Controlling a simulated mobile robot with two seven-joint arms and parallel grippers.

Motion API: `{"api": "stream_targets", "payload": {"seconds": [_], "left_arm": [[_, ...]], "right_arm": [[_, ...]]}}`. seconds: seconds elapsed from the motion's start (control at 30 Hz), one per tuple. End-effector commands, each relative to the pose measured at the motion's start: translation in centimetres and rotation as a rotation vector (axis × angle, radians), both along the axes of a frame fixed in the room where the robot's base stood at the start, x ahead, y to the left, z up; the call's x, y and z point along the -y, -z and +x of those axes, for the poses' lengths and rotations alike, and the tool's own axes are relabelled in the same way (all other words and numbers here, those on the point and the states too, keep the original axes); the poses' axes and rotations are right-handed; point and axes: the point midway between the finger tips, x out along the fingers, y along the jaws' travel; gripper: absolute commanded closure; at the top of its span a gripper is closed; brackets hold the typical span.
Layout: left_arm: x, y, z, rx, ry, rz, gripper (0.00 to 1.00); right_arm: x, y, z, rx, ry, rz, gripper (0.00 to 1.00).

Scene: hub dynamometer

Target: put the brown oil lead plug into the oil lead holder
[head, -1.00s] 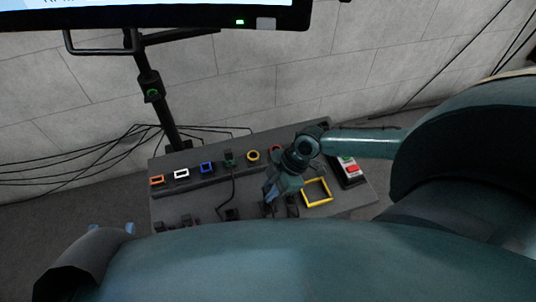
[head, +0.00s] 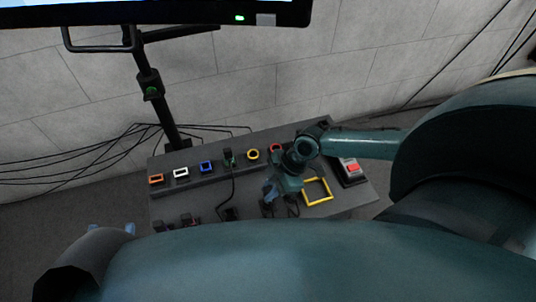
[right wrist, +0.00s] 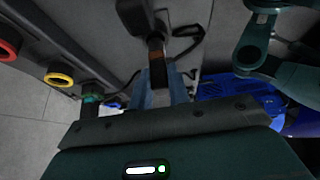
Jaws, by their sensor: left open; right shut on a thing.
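My right gripper (head: 269,190) is over the front part of the grey bench, left of a yellow square frame. In the right wrist view its fingers (right wrist: 163,88) are shut on a dark plug with a brown band (right wrist: 156,47), and a black cable runs beside it. In the head view the plug is small and dark under the gripper. An orange-brown rectangular holder (head: 156,179) is at the left end of the back row; I cannot tell for sure that it is the oil lead holder. My left gripper (head: 112,229) is open and empty, left of the bench.
The back row also holds white (head: 181,173), blue (head: 207,166), green (head: 229,159), yellow (head: 253,154) and red (head: 276,148) holders. A dark plug with a cable is in the green one. The yellow square frame (head: 317,191) and a red-button box (head: 351,167) are at right.

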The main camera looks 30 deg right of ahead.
Motion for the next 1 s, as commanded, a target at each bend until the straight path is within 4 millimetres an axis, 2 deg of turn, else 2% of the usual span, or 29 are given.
{"api": "stream_targets", "payload": {"seconds": [0.67,0.83,0.87,1.0], "left_arm": [[0.0,1.7,0.0,0.0,0.0,0.0,0.57],[0.0,1.5,0.0,0.0,0.0,0.0,0.57],[0.0,1.5,0.0,0.0,0.0,0.0,0.57],[0.0,1.5,0.0,0.0,0.0,0.0,0.57]], "right_arm": [[0.0,2.2,0.0,0.0,0.001,0.0,1.0],[0.0,2.1,0.0,0.0,0.001,0.0,1.0],[0.0,2.0,0.0,0.0,0.001,0.0,0.8],[0.0,2.0,0.0,0.0,0.0,0.0,0.69]]}}
